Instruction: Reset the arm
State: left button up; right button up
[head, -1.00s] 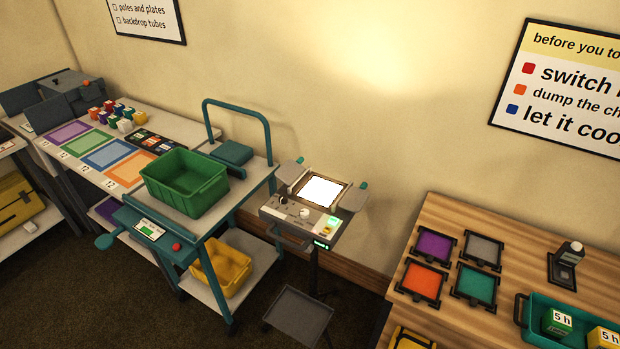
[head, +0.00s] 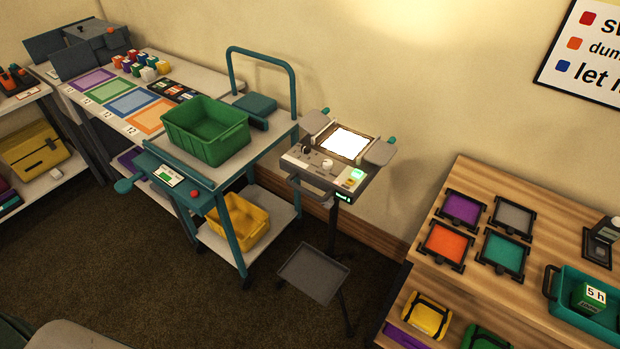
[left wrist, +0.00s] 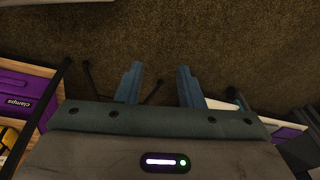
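My left gripper (left wrist: 160,85) shows in the left wrist view with its two blue-grey fingers apart and nothing between them. It hangs over bare dark carpet. In the head view neither gripper shows; only a grey part of my own body is in the bottom left corner. My right gripper is out of view.
A teal cart (head: 228,225) with a green bin (head: 205,145) stands left of centre. A lit panel stand (head: 345,143) with a grey lower tray (head: 313,273) is at the middle. A wooden shelf unit (head: 475,280) is at the right. Carpet (head: 150,280) is clear in front.

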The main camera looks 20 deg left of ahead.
pick_arm(q)
jog(key=s+f+g+b, duration=0.1)
jog(key=s+f+b, duration=0.2)
jog(key=s+f, duration=1.3)
notch_tip(320, 180, down, 2)
jog(key=shift+a+f+b, duration=0.25)
jog(key=shift+a+b, duration=0.05)
jog(key=shift+a, duration=0.1)
jog(key=shift+s, duration=0.1)
